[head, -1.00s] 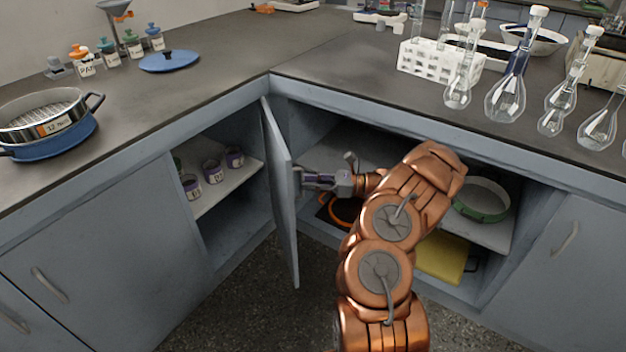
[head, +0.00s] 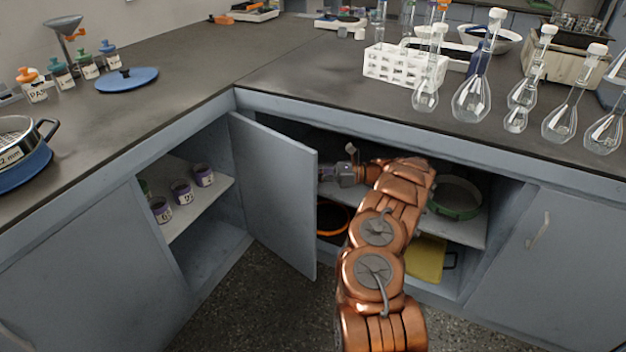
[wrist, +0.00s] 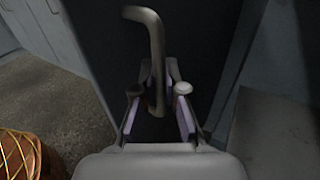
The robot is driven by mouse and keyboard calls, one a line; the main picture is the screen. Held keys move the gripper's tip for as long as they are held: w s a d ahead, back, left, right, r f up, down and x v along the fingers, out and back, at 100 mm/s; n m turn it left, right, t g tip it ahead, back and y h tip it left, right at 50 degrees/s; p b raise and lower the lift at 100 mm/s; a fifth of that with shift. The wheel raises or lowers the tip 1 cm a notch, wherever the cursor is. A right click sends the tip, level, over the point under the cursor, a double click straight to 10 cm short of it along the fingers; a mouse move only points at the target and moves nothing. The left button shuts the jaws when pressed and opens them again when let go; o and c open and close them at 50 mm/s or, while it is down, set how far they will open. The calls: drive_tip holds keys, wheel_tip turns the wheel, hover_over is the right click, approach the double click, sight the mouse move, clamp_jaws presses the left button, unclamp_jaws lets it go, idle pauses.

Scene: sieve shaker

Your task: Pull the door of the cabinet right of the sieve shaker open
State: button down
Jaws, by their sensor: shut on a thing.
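The cabinet door (head: 280,200) stands wide open, swung out from the inner corner of the counter. Its inner face shows in the head view. The cabinet (head: 205,235) it belongs to is open on the left, with a shelf inside. My gripper (head: 326,173) is on the far side of the door, its fingertips hidden there in the head view. In the wrist view, my gripper (wrist: 158,95) is shut on the bent door handle (wrist: 150,35), which passes between the fingers. A sieve in a blue base (head: 18,150) stands on the counter at the left edge.
Several purple-lidded jars (head: 181,192) stand on the open cabinet's shelf. Right of the door is another open cabinet with a green-rimmed sieve (head: 455,200) and a yellow item (head: 428,258). Glass flasks (head: 472,95) crowd the right counter. Bare floor (head: 255,310) lies below the door.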

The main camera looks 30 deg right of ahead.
drive_tip(key=shift+w+r, duration=0.25)
drive_tip(key=shift+w, duration=0.05)
drive_tip(key=shift+d, duration=0.1)
drive_tip(key=c, duration=1.5)
unclamp_jaws()
drive_tip(key=shift+o, duration=1.3)
drive_tip(key=shift+d+f, duration=0.1)
drive_tip(key=shift+s, duration=0.1)
drive_tip(key=shift+s+d, duration=0.1)
drive_tip(key=shift+d, duration=0.05)
drive_tip(key=v, duration=1.1)
drive_tip(key=shift+d, duration=0.25)
